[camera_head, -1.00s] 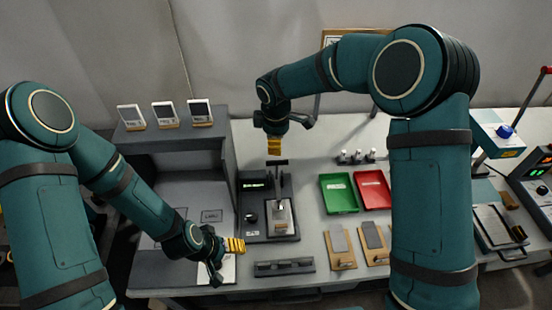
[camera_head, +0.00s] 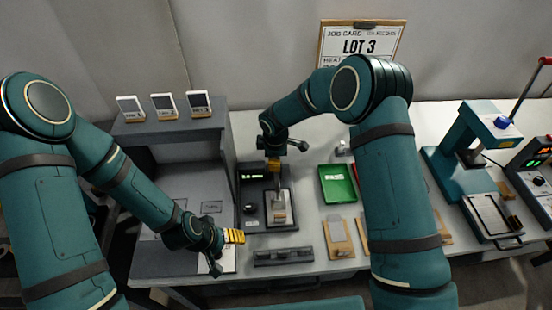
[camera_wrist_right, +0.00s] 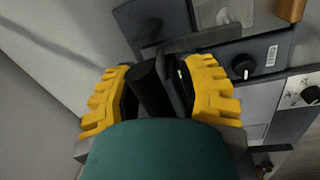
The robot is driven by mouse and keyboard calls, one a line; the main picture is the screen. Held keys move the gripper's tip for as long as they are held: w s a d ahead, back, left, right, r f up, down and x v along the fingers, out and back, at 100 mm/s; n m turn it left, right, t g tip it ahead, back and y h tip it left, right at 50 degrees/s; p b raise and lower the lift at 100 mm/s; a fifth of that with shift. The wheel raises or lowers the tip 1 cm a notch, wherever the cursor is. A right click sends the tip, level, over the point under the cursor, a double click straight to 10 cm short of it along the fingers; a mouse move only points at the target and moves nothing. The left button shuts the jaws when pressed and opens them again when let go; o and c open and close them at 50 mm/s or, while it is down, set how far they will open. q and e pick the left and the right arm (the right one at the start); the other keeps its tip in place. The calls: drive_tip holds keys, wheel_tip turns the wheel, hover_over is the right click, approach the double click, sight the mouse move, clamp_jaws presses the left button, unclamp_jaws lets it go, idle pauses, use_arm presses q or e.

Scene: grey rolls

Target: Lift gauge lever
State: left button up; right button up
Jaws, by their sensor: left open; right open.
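The gauge (camera_head: 252,208) is a dark stand with a green display and a black knob, on the bench in the head view. A light metal block (camera_head: 279,212) sits at its front. My right gripper (camera_head: 273,166) is open over the upper part of the gauge and hides much of its top. In the right wrist view, my open right gripper (camera_wrist_right: 158,68) has a black cylindrical lever handle (camera_wrist_right: 149,88) between its yellow fingers; contact cannot be told. My left gripper (camera_head: 236,236) is open and empty, left of the gauge's front.
A grey shelf (camera_head: 170,127) with three small cards stands left of the gauge. A green tray (camera_head: 338,184) is to the right, partly beside my right arm. A dark slotted rack (camera_head: 284,256) lies in front. A teal press (camera_head: 455,150) stands farther right.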

clamp_jaws()
